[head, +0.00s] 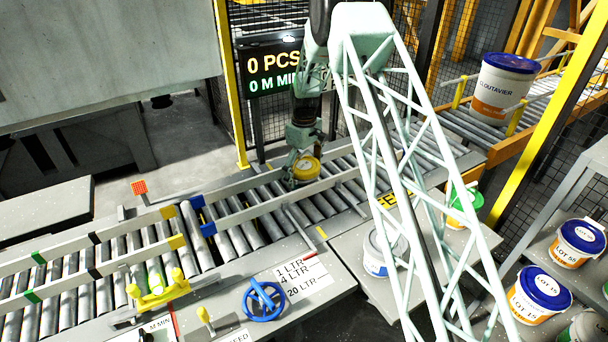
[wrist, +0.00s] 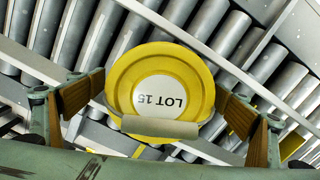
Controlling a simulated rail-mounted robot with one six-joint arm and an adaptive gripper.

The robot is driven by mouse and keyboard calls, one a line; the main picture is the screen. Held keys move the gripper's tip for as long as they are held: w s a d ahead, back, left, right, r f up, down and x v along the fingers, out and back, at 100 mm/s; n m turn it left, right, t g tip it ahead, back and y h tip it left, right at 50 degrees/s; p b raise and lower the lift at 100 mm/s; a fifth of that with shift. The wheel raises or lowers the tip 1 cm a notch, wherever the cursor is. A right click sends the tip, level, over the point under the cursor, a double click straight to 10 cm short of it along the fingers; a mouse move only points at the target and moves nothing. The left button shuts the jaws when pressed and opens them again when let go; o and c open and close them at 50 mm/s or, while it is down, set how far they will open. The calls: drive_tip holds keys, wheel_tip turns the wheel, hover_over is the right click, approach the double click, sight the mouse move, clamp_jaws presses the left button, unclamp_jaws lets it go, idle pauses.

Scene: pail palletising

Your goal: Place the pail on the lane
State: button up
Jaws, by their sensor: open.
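A small pail with a yellow lid (head: 308,167) is at the roller lane (head: 262,212), between its guide rails. In the wrist view the round yellow lid (wrist: 160,62) carries a white label reading LOT 15, with a pale handle across its near side. My gripper (head: 303,160) is above the pail in the head view. In the wrist view my gripper (wrist: 160,108) is open, with one brown-padded finger on each side of the pail and visible gaps between. The pail's lower body is hidden, so its contact with the rollers cannot be told.
A large pail (head: 501,92) sits on the far conveyor. More pails (head: 536,298) stand on the right shelf. A blue handwheel (head: 264,301) stands at the front.

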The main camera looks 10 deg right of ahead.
sight(304, 153)
wheel_tip(304, 153, up, 11)
drive_tip(key=shift+r+p, duration=0.15)
drive_tip(key=shift+p, duration=0.15)
drive_tip(key=shift+r, duration=0.5)
idle(1.0)
